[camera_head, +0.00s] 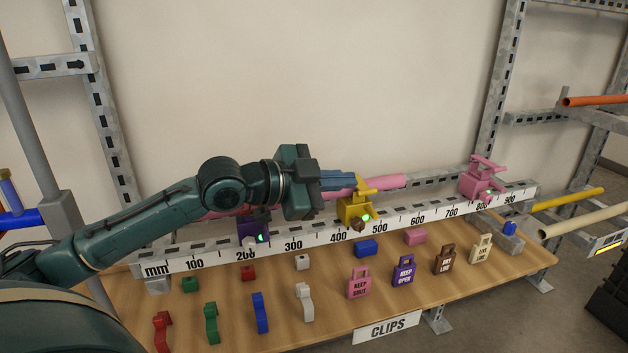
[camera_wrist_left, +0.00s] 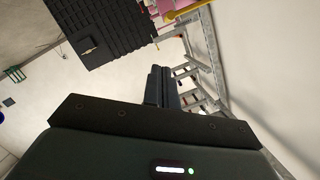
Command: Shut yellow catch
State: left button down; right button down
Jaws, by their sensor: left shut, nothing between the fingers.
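The yellow catch (camera_head: 352,210) is clamped on the ruler rail near the 400 mark, around or beside the pink pipe. Its yellow arm (camera_head: 381,183) sticks out to the right above the pipe. A green light glows on its front, beside a brown knob (camera_head: 358,225). My left gripper (camera_head: 350,181) is shut and empty, its blue-grey fingers pointing right, just behind or above the catch's top. I cannot tell whether they touch it. The shut fingers also show in the left wrist view (camera_wrist_left: 160,86). My right gripper is out of view.
The pink pipe (camera_head: 392,182) runs along the ruler rail (camera_head: 320,236). A purple catch (camera_head: 253,226) stands left and a pink catch (camera_head: 478,183) right. Several clips and tags lie on the wooden shelf (camera_head: 400,300) below. Metal racks stand at both sides.

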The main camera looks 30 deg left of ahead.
pick_arm(q)
jog(key=shift+b+v, duration=1.05)
jog(key=shift+v, duration=1.45)
jog(key=shift+d+r, duration=0.1)
jog(key=shift+r, duration=0.05)
